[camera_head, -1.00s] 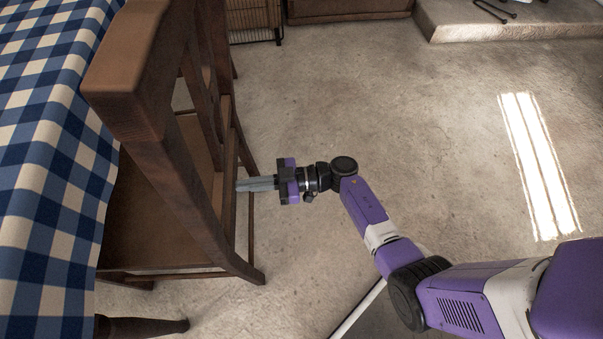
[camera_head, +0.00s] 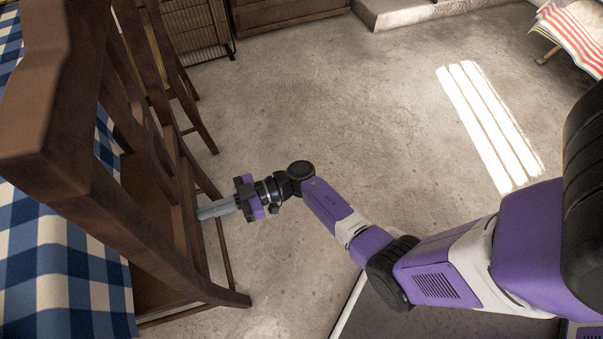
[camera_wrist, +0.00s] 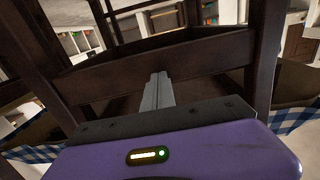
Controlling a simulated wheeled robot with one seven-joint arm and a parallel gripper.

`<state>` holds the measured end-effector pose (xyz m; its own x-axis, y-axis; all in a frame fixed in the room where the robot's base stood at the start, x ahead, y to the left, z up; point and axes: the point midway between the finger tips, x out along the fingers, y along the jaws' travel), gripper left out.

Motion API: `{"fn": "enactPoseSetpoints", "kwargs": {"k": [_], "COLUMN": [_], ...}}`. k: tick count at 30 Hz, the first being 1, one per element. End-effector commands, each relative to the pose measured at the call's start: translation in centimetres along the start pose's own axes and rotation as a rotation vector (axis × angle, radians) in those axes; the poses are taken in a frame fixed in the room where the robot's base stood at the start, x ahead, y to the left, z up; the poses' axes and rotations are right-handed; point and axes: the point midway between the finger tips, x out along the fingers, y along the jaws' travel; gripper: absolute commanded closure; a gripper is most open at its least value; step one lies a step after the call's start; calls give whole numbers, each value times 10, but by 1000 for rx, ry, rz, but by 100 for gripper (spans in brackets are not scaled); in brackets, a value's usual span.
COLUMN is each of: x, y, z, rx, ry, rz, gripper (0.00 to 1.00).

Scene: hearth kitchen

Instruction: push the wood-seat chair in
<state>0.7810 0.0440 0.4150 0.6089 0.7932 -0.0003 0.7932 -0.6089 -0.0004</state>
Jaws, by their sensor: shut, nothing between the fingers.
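The wood-seat chair (camera_head: 75,150) is dark brown and stands at the left in the head view, its back toward me. Part of its brown seat (camera_head: 150,291) shows beside the blue-and-white checked table cloth (camera_head: 40,265). My gripper (camera_head: 205,212) is shut and empty, its grey fingers pointing at the chair's back side, low near the seat. In the wrist view the fingers (camera_wrist: 157,92) point at a dark crosspiece of the chair (camera_wrist: 165,65) between two uprights. I cannot tell whether they touch it.
Another dark wooden chair (camera_head: 195,105) stands behind the first. A wicker-fronted cabinet (camera_head: 190,32) and a wooden chest (camera_head: 285,14) are at the back. A red-striped cloth (camera_head: 572,35) is at the top right. The stone floor (camera_head: 350,110) in the middle is clear.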

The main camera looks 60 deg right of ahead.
Motion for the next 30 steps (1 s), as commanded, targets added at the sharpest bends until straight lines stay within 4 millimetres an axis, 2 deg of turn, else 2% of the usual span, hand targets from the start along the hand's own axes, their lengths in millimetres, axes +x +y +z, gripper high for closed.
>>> {"fn": "enactPoseSetpoints", "kwargs": {"k": [4,7,24,30], "x": [3,-4,-83,-99], "y": [-1,0,1,0], "z": [-1,-2,0,0], "rx": [-2,-2,-1,0], "ry": [1,1,0,1], "rz": [-8,-4,2,0], "gripper": [100,100,100,100]}}
